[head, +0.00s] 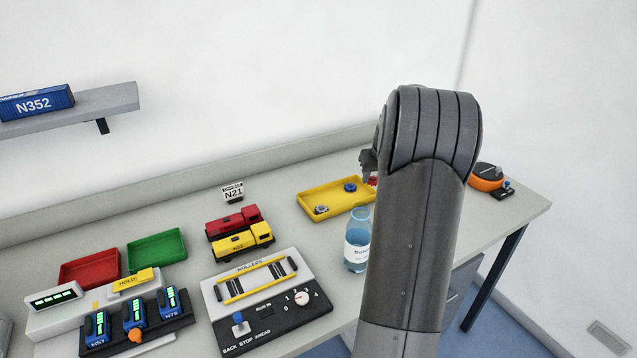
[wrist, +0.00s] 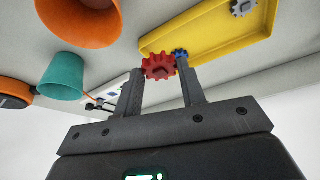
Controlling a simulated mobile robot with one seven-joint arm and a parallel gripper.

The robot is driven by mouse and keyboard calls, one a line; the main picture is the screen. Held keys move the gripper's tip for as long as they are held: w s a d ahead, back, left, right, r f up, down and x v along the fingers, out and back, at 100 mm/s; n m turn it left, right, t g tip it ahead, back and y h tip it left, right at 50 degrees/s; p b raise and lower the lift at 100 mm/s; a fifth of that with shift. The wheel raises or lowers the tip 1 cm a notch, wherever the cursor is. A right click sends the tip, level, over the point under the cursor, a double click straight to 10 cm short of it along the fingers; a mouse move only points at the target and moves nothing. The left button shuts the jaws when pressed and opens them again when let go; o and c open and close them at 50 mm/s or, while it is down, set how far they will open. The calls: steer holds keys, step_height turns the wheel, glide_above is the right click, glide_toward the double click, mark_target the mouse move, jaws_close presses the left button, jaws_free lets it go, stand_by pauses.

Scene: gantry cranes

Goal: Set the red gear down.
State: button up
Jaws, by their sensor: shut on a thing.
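The red gear (wrist: 160,67) is between the two fingertips of my gripper (wrist: 161,74) in the wrist view. In the head view only a sliver of the red gear (head: 373,180) shows beside my arm, near the right end of the yellow tray (head: 309,208). My gripper (head: 367,163) is mostly hidden there by my arm. The tray also shows in the wrist view (wrist: 205,40). A blue gear (head: 350,187) and a grey gear (head: 321,210) lie in it. I cannot tell how high the red gear is above the table.
An orange cup (wrist: 80,18) and a teal cup (wrist: 62,75) are near my gripper in the wrist view. A bottle (head: 357,240) stands in front of the tray. An orange device (head: 485,178) is at the right. Toy trucks (head: 240,240) stand left of the tray.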

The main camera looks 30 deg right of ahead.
steer(key=w+a+n, duration=0.2)
steer(key=w+a, duration=0.4)
steer(key=w, duration=0.3)
steer(key=n+y, duration=0.2)
glide_above(263, 191)
steer(key=s, duration=0.2)
steer(key=f, duration=0.7)
steer(key=shift+w+d, duration=0.2)
steer(key=shift+d, duration=0.05)
steer(key=shift+w+a+f, duration=0.1)
steer(key=shift+a+f, duration=0.05)
steer(key=shift+f, duration=1.9)
steer(key=shift+f, duration=0.15)
steer(key=o, duration=0.9)
steer(key=shift+o, duration=0.2)
